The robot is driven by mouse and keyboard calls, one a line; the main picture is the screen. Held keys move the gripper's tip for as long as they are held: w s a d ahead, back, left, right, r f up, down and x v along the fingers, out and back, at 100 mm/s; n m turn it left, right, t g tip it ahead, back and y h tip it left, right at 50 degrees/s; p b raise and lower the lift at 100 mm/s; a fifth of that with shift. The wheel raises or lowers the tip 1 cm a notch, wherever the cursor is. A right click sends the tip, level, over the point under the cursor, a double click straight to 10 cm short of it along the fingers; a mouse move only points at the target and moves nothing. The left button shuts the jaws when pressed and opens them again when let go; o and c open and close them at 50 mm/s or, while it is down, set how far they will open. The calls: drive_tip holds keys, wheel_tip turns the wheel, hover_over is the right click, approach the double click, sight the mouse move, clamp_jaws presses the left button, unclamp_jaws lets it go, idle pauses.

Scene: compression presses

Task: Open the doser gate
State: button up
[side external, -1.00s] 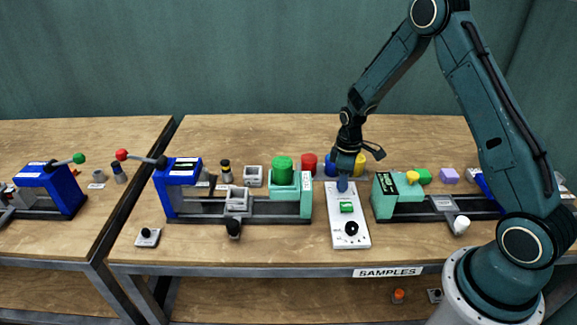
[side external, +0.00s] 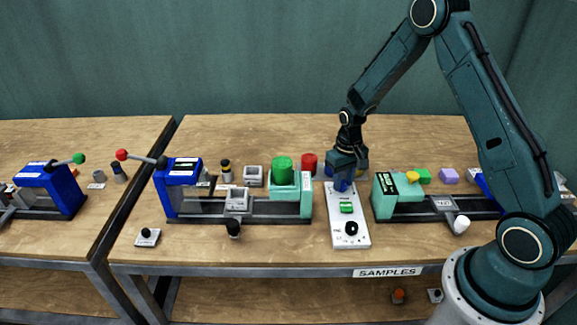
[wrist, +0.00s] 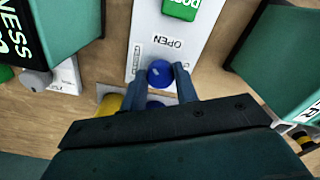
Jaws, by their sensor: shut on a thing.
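The doser is a white panel (side external: 336,232) with a green label block (side external: 347,208) and a black knob (side external: 351,228). In the wrist view its white face (wrist: 150,20) carries the printed word OPEN and part of the green block (wrist: 196,5). A round blue knob (wrist: 160,73) stands beside that word. My gripper (side external: 342,186) is low over the far end of the panel. In the wrist view my gripper (wrist: 161,76) is shut on the blue knob, one finger on each side. The knob's base is partly hidden by the fingers.
Teal presses stand close on both sides: one with a green cylinder (side external: 282,170) at left, one with a yellow piece (side external: 412,176) at right. A red cylinder (side external: 309,163) stands behind the left one. A yellow piece (wrist: 110,103) is close behind my gripper.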

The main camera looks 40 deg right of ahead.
sight(343, 183)
drive_tip(key=m, duration=0.4)
drive_tip(key=shift+m, duration=2.3)
drive_tip(key=o, duration=1)
drive_tip(key=shift+r, duration=0.15)
wheel_tip(343, 183, up, 14)
drive_tip(key=shift+f, duration=0.2)
drive_tip(key=shift+a, duration=0.1)
